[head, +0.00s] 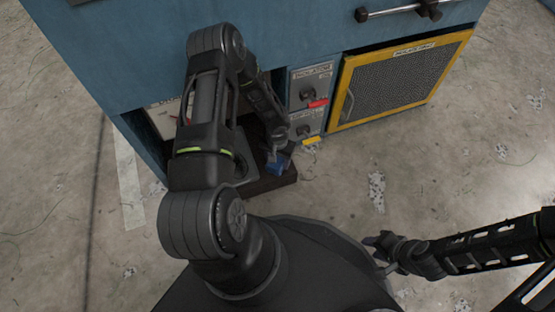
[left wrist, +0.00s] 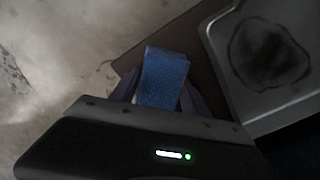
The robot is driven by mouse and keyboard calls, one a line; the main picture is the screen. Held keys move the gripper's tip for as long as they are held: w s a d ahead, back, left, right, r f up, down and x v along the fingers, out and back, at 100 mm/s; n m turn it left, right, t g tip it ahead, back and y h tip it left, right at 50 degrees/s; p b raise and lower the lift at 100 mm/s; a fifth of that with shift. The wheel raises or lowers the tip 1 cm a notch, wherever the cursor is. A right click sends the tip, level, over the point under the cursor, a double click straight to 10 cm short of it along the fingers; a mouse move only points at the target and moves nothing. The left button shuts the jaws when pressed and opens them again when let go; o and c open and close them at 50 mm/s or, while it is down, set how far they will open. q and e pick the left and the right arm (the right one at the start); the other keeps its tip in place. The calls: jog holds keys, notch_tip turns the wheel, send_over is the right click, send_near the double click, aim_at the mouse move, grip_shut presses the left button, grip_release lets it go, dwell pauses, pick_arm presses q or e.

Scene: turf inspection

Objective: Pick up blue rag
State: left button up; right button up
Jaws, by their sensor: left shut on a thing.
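The blue rag (head: 276,167) shows as a small blue patch at my left gripper (head: 279,156), low in front of the blue cabinet. In the left wrist view the blue rag (left wrist: 164,78) stands up between the fingers of my left gripper (left wrist: 158,98), which is shut on it. The rag is over or just above a dark brown board; I cannot tell whether it touches it. The rag's lower part is hidden by the gripper body. My right gripper (head: 380,243) is at the lower right, over the floor and far from the rag; its finger opening is unclear.
The blue cabinet (head: 130,60) has an open bay holding a grey tray (left wrist: 220,50) with a dark round stain. The brown board (head: 270,185) juts out of the bay. Concrete floor (head: 450,170) is open at right.

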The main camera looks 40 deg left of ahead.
pick_arm(q)
notch_tip(320, 180, up, 10)
jog(key=p, duration=0.4)
dwell(0.4)
